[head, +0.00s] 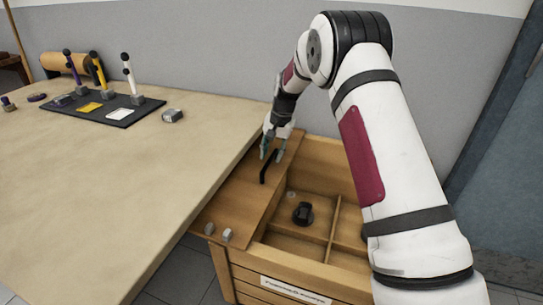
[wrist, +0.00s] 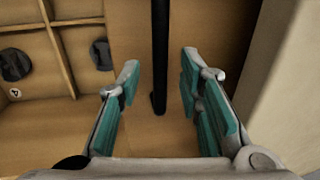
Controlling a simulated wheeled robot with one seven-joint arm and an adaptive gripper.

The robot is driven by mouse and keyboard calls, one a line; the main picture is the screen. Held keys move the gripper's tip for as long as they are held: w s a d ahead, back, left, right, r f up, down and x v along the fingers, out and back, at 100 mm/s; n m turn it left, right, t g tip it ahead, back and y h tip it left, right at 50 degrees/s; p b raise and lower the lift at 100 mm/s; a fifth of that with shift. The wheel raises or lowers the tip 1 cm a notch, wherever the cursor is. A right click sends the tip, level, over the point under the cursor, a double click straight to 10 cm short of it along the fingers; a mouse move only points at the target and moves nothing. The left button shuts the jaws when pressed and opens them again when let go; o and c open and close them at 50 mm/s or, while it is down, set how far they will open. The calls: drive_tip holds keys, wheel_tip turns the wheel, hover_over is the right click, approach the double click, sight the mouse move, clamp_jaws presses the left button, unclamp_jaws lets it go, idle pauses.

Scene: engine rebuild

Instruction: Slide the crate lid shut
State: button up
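The wooden crate (head: 246,280) stands on the floor beside the table, partly open. Its lid (head: 232,204) is a flat wooden panel covering the crate's left side, with a black bar handle (head: 269,167) on it. In the wrist view the handle (wrist: 160,60) runs upright in the picture between the two teal-padded fingers. My gripper (head: 270,150) is over the handle in the head view. In the wrist view its fingers (wrist: 158,85) are spread, with a gap on each side of the handle. My arm hides part of the crate's right side.
Inside the crate, dividers (head: 334,232) split the open part, and a black part (head: 303,213) lies in one compartment. The table (head: 120,190) borders the lid's left, with a black tray (head: 75,113) at the back.

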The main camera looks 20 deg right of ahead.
drive_tip(key=shift+a+f, duration=0.1)
drive_tip(key=shift+f, duration=0.4)
clamp_jaws()
drive_tip(key=s+d+p, duration=0.1)
drive_tip(key=s+d, duration=0.9)
drive_tip(key=d, duration=0.4)
drive_tip(key=s+d+p, duration=0.2)
drive_tip(key=s+d, duration=0.8)
drive_tip(key=d, duration=0.4)
drive_tip(key=s+d+p, duration=0.2)
drive_tip(key=s+d, duration=0.8)
drive_tip(key=d, duration=0.4)
drive_tip(key=shift+s+d, duration=0.25)
drive_tip(key=shift+s, duration=0.15)
drive_tip(key=shift+d, duration=0.1)
unclamp_jaws()
drive_tip(key=shift+s, duration=0.1)
